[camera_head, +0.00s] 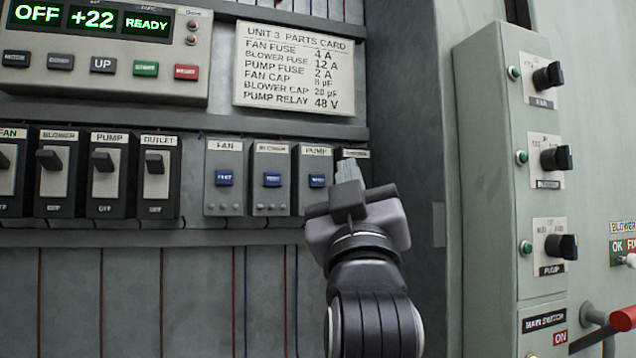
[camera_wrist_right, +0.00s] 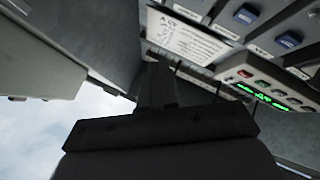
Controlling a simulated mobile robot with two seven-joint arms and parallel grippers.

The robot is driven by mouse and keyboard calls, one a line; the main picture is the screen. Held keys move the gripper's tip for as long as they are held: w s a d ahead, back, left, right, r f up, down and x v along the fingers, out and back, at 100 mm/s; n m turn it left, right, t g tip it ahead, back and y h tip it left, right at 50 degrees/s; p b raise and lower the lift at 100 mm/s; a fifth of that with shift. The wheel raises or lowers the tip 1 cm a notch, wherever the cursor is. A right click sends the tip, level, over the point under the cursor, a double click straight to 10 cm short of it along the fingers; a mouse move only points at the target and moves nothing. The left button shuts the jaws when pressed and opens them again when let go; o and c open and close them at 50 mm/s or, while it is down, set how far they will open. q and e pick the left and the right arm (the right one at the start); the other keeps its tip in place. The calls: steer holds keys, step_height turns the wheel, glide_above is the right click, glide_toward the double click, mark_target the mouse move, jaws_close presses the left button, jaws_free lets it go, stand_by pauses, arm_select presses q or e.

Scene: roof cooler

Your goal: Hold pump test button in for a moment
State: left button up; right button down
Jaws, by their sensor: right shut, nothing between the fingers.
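The pump module (camera_head: 312,205) is a grey unit labelled PUMP in the right part of the module row. Its blue button (camera_head: 317,180) shows uncovered in the head view. My right gripper (camera_head: 349,170) is shut and empty, with its fingertips just right of this button, in front of a further module whose label (camera_head: 356,154) shows. I cannot tell whether the fingertips touch that module. In the right wrist view, the dark gripper (camera_wrist_right: 158,85) fills the lower middle, and two blue buttons (camera_wrist_right: 245,15) show at upper right; which ones is unclear. My left gripper is not in view.
The fan module (camera_head: 223,200) and blower module (camera_head: 271,205) have similar blue buttons. Black-lever breakers (camera_head: 103,185) stand at left. A display panel (camera_head: 105,75) and parts card (camera_head: 292,95) are above. A knob box (camera_head: 485,180) stands at right.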

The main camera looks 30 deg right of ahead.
mark_target(325, 184)
stand_by(0.4)
steer(key=shift+w+d, duration=0.35)
steer(key=shift+w, duration=1.1)
steer(key=shift+w+d, duration=0.3)
steer(key=shift+w, duration=1.1)
steer(key=shift+w+d, duration=0.35)
steer(key=shift+w, duration=1.1)
steer(key=shift+w, duration=0.1)
steer(key=shift+w+d, duration=0.15)
steer(key=shift+w, duration=0.15)
steer(key=shift+w+d, duration=0.1)
steer(key=shift+w, duration=0.35)
stand_by(1.9)
steer(key=shift+s, duration=0.1)
steer(key=shift+s+a, duration=0.2)
steer(key=shift+s, duration=0.5)
